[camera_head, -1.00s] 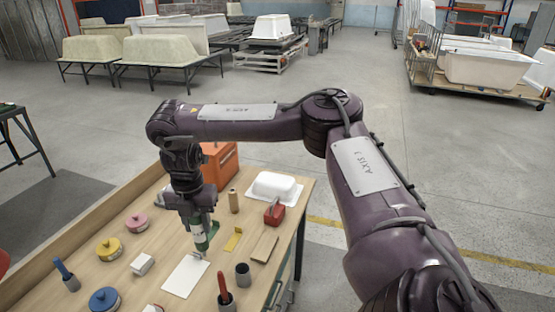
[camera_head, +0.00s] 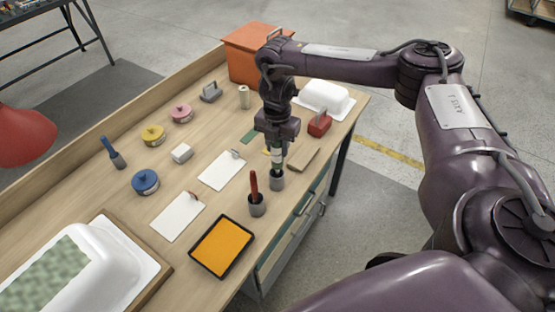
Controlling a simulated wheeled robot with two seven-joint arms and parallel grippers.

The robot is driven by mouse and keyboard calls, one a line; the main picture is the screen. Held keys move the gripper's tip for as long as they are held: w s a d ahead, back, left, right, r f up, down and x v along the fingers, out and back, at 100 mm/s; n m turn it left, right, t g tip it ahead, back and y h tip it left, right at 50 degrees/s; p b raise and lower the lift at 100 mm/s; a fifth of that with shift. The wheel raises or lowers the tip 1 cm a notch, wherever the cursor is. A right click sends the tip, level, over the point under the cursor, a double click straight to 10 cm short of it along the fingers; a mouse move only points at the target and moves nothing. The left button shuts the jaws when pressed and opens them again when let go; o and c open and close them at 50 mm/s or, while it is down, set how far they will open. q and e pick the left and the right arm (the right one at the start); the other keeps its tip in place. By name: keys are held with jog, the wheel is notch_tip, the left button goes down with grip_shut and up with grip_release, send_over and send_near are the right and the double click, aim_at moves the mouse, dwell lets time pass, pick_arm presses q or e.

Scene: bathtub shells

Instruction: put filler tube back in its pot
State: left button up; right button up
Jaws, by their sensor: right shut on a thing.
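The filler tube (camera_head: 276,160) is white and green and hangs upright below my right gripper (camera_head: 277,143), which is shut on it. Its lower end is at the mouth of a small dark grey pot (camera_head: 277,181) near the right edge of the bench. I cannot tell whether the tip is inside the pot or just above it. The upper part of the tube is hidden by the gripper. My left gripper is not in view.
Another grey pot (camera_head: 257,206) with a red-handled tool stands close by, nearer to me. A red block-like tool (camera_head: 319,123), a brown strip (camera_head: 304,159) and white cards (camera_head: 222,171) lie around. An orange tray (camera_head: 222,246) and a white tub shell (camera_head: 100,270) are in front.

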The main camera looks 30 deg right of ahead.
aim_at(277, 160)
jog(key=shift+a+f, duration=0.1)
jog(key=shift+f, duration=1)
notch_tip(277, 160, down, 4)
jog(key=shift+r+p, duration=0.25)
jog(key=shift+p, duration=0.3)
jog(key=shift+f, duration=0.15)
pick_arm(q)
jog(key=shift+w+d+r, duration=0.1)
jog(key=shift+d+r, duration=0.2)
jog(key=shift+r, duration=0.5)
pick_arm(e)
jog(key=shift+f, duration=0.15)
jog(key=o, duration=1)
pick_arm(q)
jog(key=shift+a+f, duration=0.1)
